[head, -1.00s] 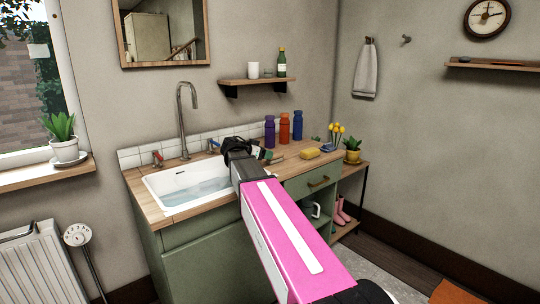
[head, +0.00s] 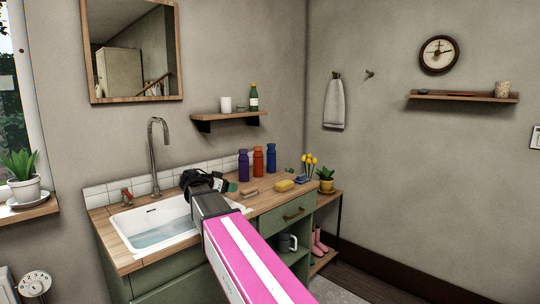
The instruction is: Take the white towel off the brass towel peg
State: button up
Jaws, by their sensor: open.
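The white towel (head: 334,104) hangs from the brass towel peg (head: 336,75) on the right-hand wall, close to the room's corner. It hangs straight down and looks light grey-white. A second, bare peg (head: 370,73) is to its right. My gripper (head: 213,179) is over the counter by the sink's right edge, to the left of the towel and lower in the picture, well apart from it. It is open; its fingertips are small and dark, and I see nothing held between them.
The counter (head: 270,202) bears purple, orange and blue bottles (head: 257,161), a yellow sponge (head: 285,186) and a brush. A wall shelf (head: 228,117) holds a cup and bottle. Floor shows at lower right.

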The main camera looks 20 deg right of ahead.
aim_at(334, 115)
jog(key=z, duration=1.25)
